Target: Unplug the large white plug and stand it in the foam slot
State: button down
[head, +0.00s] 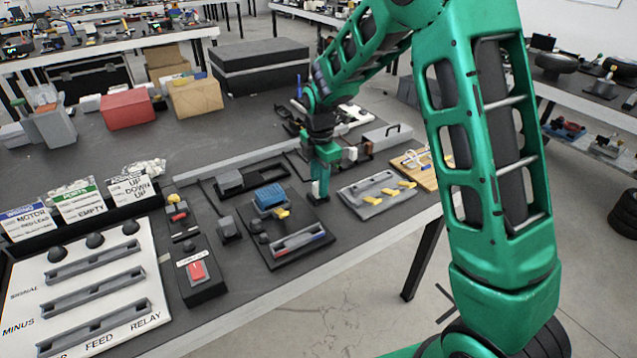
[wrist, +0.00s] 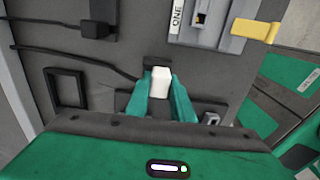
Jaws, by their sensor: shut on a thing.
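My gripper (head: 318,192) is over the dark bench, its green fingers pointing down. In the wrist view my gripper (wrist: 163,92) is shut on the large white plug (wrist: 160,82), which sits between the two fingertips. In the head view the plug is hidden by the fingers. A dark block lies close beyond the plug in the wrist view; I cannot tell whether the plug is in a socket or clear of it. A dark rectangular frame (wrist: 66,88) with an opening lies to the left. I cannot tell for certain which part is the foam slot.
A grey holder with yellow pieces (head: 376,194) stands right of my gripper. A black tray with a blue block (head: 269,197) is to its left. A dark cable (wrist: 75,62) runs toward the plug area. A red switch box (head: 198,275) and a white labelled panel (head: 140,262) are farther left.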

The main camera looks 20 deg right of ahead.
jog(key=shift+f, duration=0.15)
jog(key=c, duration=1.5)
grip_release()
jog(key=shift+o, duration=0.2)
notch_tip(320, 180, up, 11)
jog(key=shift+f, duration=0.15)
jog(key=shift+d, duration=0.1)
